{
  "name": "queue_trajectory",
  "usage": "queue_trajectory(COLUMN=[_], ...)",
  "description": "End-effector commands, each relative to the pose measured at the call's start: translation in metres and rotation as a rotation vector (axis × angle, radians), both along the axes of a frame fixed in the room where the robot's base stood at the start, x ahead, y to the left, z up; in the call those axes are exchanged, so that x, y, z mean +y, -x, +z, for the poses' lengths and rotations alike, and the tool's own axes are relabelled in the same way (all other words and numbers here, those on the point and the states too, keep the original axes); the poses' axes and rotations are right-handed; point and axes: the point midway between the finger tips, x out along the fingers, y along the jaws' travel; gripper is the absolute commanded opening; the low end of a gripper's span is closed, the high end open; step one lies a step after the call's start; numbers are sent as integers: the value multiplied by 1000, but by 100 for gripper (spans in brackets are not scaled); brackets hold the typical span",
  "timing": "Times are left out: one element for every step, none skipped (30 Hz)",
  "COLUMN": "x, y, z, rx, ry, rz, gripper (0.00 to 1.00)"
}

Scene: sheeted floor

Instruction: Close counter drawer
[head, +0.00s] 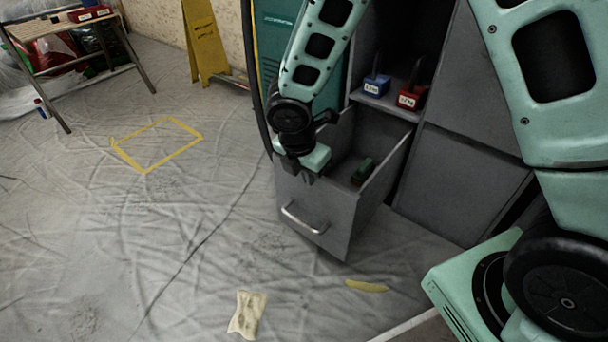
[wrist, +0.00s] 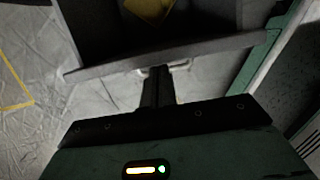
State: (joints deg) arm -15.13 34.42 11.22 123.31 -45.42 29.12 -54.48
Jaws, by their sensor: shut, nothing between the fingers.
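The grey counter drawer (head: 316,222) is pulled out, with its open top showing. Its front panel carries a silver bar handle (head: 303,218). A yellow item (wrist: 150,9) shows inside the drawer there.
Blue (head: 376,84) and red (head: 411,95) padlock-like items sit on the shelf above the drawer. Grey cabinet panels (head: 465,175) stand to the right. A pale cloth (head: 247,314) and a yellow strip (head: 367,286) lie on the floor. The sheeted floor at left is mostly clear.

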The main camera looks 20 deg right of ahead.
Motion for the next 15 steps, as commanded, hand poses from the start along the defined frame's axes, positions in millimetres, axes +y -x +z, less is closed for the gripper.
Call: queue_trajectory(x=[-8, -12, -19, -24, -30, -38, -45, -52, -62, -69, -77, -86, -93, -101, -111], y=[-4, -6, -10, -13, -16, -21, -24, -29, -34, -38, -42, -48, -52, -56, -62], z=[4, 4, 5, 5, 6, 6, 7, 7, 8, 8, 8, 9, 8, 9, 9], rx=[0, 0, 1, 1, 1, 2, 2, 1, 2, 1, 3, 2, 2, 2, 2], ry=[1, 0, 2, 2, 1, 2, 2, 2, 2, 2, 3, 2, 1, 2, 2], rz=[-5, -6, -8, -8, -8, -9, -9, -9, -9, -9, -10, -9, -10, -10, -8], gripper=[0, 0, 0, 0, 0, 0, 0, 0, 0, 0, 0, 0, 0, 0, 0])
